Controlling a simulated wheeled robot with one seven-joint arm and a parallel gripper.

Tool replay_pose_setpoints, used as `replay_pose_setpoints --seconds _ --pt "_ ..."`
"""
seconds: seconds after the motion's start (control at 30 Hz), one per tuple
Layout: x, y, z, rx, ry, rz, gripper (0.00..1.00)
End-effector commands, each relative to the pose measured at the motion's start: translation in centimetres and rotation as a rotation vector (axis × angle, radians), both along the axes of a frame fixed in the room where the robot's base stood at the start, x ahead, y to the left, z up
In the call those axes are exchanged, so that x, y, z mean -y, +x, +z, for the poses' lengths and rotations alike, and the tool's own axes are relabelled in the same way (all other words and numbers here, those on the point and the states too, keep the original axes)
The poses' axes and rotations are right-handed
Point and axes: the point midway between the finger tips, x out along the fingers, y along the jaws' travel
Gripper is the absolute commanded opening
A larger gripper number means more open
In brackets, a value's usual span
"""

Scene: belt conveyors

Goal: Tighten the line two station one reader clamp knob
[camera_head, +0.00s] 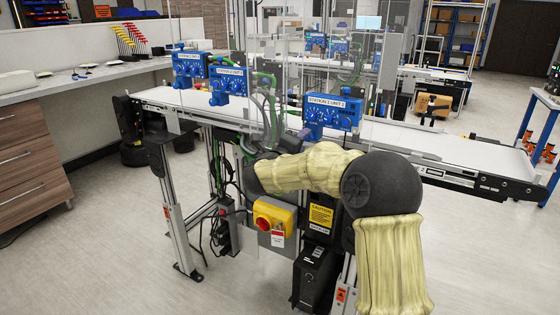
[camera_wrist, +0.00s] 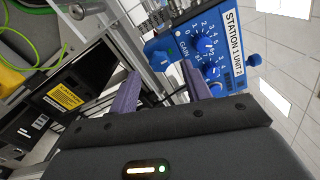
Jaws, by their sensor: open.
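A blue reader unit (camera_wrist: 215,55) labelled "STATION 1 UNIT 2" fills the upper right of the wrist view, turned on its side, with numbered dials and a "GAIN" marking. A rounded blue knob-like part (camera_wrist: 158,52) sticks out at its left edge; I cannot tell for sure that it is the clamp knob. My gripper (camera_wrist: 161,69) is open, its two purple fingers apart and pointing toward that part, with nothing held. In the head view the blue unit (camera_head: 333,111) stands on the near conveyor's edge.
Two more blue units (camera_head: 190,66) (camera_head: 229,81) sit further left along the white conveyor (camera_head: 440,148). A yellow box with a red switch (camera_head: 270,222) hangs below. Clear panels stand above the belt. Cables and metal posts (camera_wrist: 90,25) lie near my gripper.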

Motion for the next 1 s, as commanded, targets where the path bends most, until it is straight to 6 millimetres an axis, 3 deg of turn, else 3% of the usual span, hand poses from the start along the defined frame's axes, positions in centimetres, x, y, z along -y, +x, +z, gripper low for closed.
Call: replay_pose_setpoints --seconds 0.6,0.8,1.0 --pt "-7.2 -10.1 0.0 0.000 0.000 0.005 0.48" --pt "-8.3 -11.8 0.0 0.000 0.000 0.002 0.48" --pt "-8.3 -12.0 0.0 -0.001 0.001 0.000 0.48"
